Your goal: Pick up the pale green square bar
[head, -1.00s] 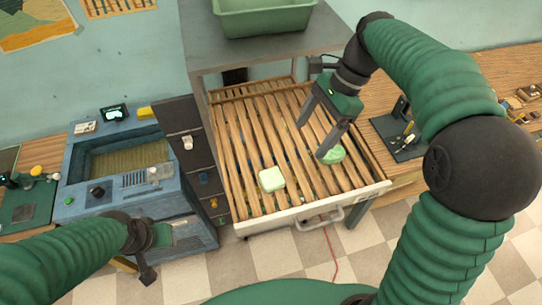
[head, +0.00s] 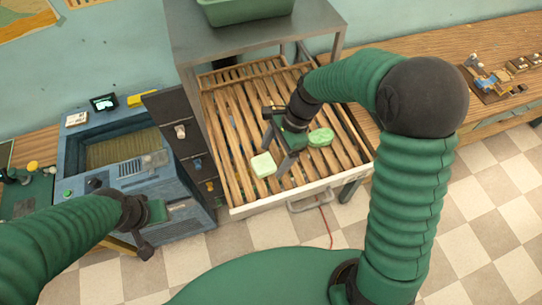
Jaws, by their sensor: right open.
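The pale green square bar (head: 263,165) lies on the wooden slats of the pulled-out drawer rack (head: 235,211), near its front left. A greener, rounded bar (head: 320,137) lies on the slats to its right. My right gripper (head: 274,160) is open and empty, pointing down just above the slats, its fingertips close to the right side of the square bar. I cannot tell whether a finger touches the bar. My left gripper (head: 150,232) is at the lower left in front of the blue machine, away from both bars; its jaw state is unclear.
A green bin (head: 245,10) stands on the grey metal shelf (head: 260,38) above the rack. A blue machine with a basin (head: 120,150) stands at the left, with a dark panel (head: 178,135) between. A wooden bench (head: 430,95) runs at the right. Most slats are bare.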

